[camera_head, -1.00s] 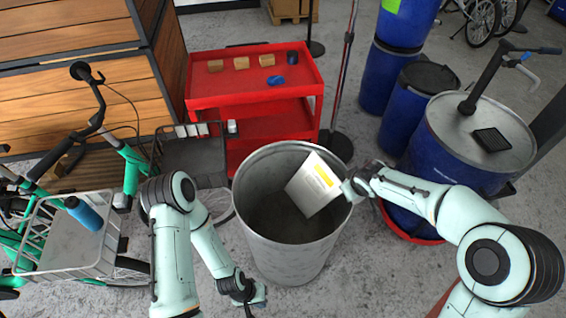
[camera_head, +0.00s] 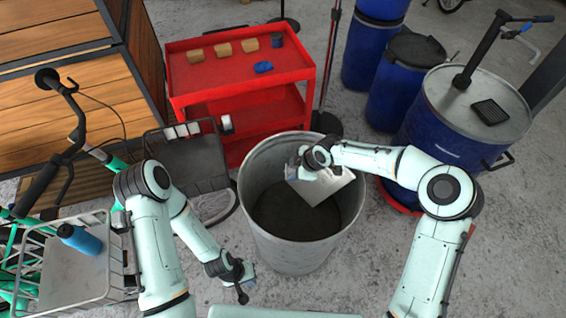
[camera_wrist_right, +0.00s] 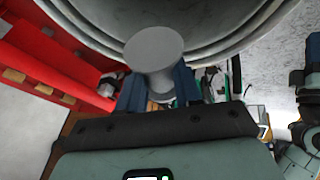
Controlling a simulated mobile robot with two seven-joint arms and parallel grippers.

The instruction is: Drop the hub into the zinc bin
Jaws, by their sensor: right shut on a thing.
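The zinc bin (camera_head: 290,257) stands open in the middle of the head view; its rim also shows in the right wrist view (camera_wrist_right: 225,35). My right gripper (camera_head: 298,168) is over the bin's opening, near its far side. In the right wrist view my right gripper (camera_wrist_right: 158,90) is shut on the hub (camera_wrist_right: 153,48), a grey round-ended piece between its blue fingers. In the head view I cannot clearly make out the hub. My left gripper (camera_head: 243,280) is low in front of the bin's left side, its jaws too small to read.
A white sheet or panel (camera_head: 322,187) leans inside the bin, partly behind my right arm. A red cart (camera_head: 225,78) with small blocks stands behind. Blue drums (camera_head: 445,125) stand at right. A bike with a basket (camera_head: 75,270) is at left.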

